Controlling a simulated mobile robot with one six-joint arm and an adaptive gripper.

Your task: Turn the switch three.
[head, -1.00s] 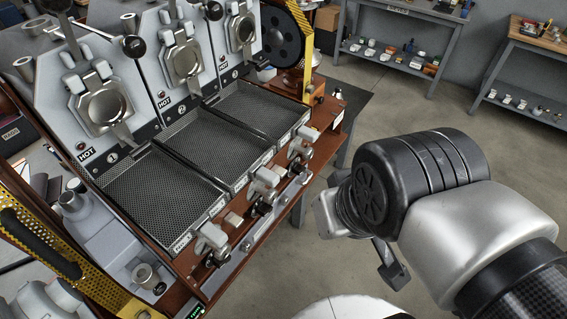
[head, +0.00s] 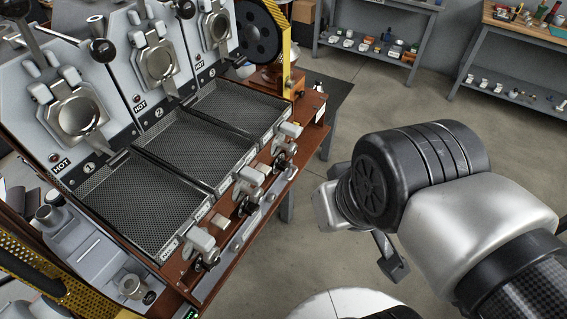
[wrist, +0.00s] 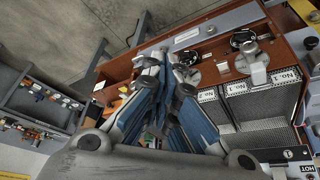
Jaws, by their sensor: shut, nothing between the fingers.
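The roaster's front ledge carries three metal switches with pale levers in the head view. The one by bay 1 (head: 203,242) is nearest, the one by bay 2 (head: 248,184) is in the middle, and the farthest, taken as switch three (head: 288,131), is by the third bay. Lettering at the switches is too small to read. My gripper (wrist: 168,68) shows in the wrist view with its blue-grey fingers shut and empty. It overlaps the ledge in that picture; contact cannot be told. Switch fittings show beside and right of the fingers; some of the ledge is hidden behind them.
The roaster's mesh trays (head: 145,205) lie behind the ledge, below hot grey front plates (head: 75,115). A yellow guard (head: 287,60) stands at the far end. Shelving (head: 372,50) is against the back. Open floor (head: 440,95) lies right of the roaster.

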